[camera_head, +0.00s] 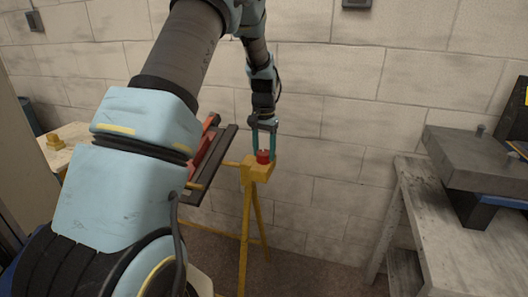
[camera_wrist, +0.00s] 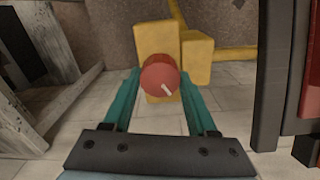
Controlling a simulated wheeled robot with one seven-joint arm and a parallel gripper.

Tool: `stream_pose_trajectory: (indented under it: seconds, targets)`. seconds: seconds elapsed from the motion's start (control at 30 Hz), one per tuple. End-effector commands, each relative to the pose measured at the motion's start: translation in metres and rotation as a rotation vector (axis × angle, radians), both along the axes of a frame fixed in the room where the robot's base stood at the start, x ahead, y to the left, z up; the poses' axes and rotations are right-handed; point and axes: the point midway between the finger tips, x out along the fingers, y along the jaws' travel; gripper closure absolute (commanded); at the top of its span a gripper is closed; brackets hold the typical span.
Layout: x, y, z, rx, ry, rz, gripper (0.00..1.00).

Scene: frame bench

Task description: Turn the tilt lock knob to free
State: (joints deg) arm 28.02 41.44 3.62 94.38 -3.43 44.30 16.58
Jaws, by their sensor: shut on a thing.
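The tilt lock knob (camera_head: 263,157) is a small red round knob on top of a yellow block (camera_head: 258,172) on a yellow stand. In the wrist view the red knob (camera_wrist: 160,76) shows its round face, with a pale pointer mark toward the lower right. Any free or locked labels are not readable. My gripper (camera_head: 264,150) reaches down from above and is shut on the knob, with one teal finger on each side. In the wrist view the fingers of my gripper (camera_wrist: 160,88) flank the knob. The yellow block (camera_wrist: 178,45) shows behind it.
A red and dark frame (camera_head: 208,160) is beside the stand on the left; its dark edge (camera_wrist: 270,75) rises close on the right in the wrist view. A grey bench (camera_head: 425,215) stands at the right. A block wall is behind. Floor between stand and bench looks clear.

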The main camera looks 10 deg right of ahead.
Motion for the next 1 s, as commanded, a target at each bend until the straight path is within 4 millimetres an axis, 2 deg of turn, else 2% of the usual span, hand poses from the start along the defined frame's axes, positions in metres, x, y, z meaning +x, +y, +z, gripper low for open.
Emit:
stream_pose_trajectory:
  seconds: [0.6, 1.0]
  targets:
    - [0.0002, -0.0002, 0.0013, 0.0, -0.002, 0.583, 0.98]
    - [0.0, -0.0003, 0.001, 0.0, 0.0, 0.874, 0.98]
